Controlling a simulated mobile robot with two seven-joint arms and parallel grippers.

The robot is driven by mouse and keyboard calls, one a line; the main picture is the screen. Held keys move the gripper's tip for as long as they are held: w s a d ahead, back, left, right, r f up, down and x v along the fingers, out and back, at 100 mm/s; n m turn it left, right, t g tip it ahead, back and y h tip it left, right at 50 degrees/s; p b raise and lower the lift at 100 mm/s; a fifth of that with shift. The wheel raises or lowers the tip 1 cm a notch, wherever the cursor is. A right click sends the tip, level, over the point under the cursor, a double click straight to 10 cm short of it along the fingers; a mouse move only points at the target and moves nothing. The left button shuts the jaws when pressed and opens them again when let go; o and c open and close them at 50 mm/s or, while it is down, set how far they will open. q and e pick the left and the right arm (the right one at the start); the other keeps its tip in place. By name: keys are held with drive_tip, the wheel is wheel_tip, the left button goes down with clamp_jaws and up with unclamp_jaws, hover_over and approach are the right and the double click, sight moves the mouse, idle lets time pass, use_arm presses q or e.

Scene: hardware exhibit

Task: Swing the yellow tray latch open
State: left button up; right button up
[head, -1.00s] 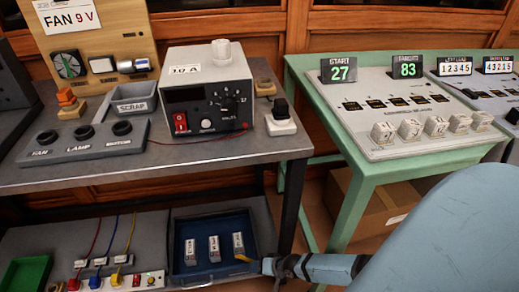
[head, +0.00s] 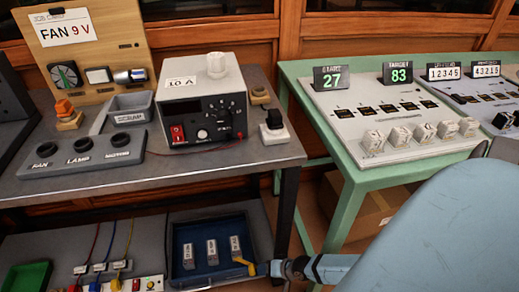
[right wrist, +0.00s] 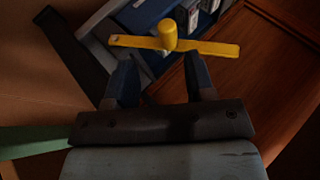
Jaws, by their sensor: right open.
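The yellow tray latch (head: 243,266) is at the front right corner of the blue tray (head: 177,275) on the lower shelf. In the right wrist view the latch is a flat yellow bar (right wrist: 215,48) with a round yellow knob (right wrist: 168,35) standing up near its middle. My right gripper (right wrist: 161,72) is open, its two dark fingers pointing at the bar with the knob between their lines. I cannot tell whether the fingers touch the latch. In the head view my right gripper (head: 275,268) is just right of the latch, partly seen side-on. My left gripper is not in view.
The tray holds several grey labelled blocks (head: 212,252). A dark table leg (head: 287,210) rises just behind my right gripper. The grey tabletop (head: 220,165) with a power supply (head: 203,108) is above. A green table (head: 352,200) stands at the right, with a cardboard box (head: 372,212) below.

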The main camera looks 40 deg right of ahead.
use_arm(q)
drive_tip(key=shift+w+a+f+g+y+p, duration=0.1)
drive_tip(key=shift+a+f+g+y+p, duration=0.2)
drive_tip(key=shift+p, duration=0.35)
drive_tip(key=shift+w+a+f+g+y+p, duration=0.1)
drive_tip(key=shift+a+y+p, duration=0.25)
drive_tip(key=shift+p, duration=0.25)
use_arm(e)
drive_tip(key=v, duration=0.7)
drive_tip(key=shift+s+r, duration=0.25)
drive_tip(key=shift+d, duration=0.1)
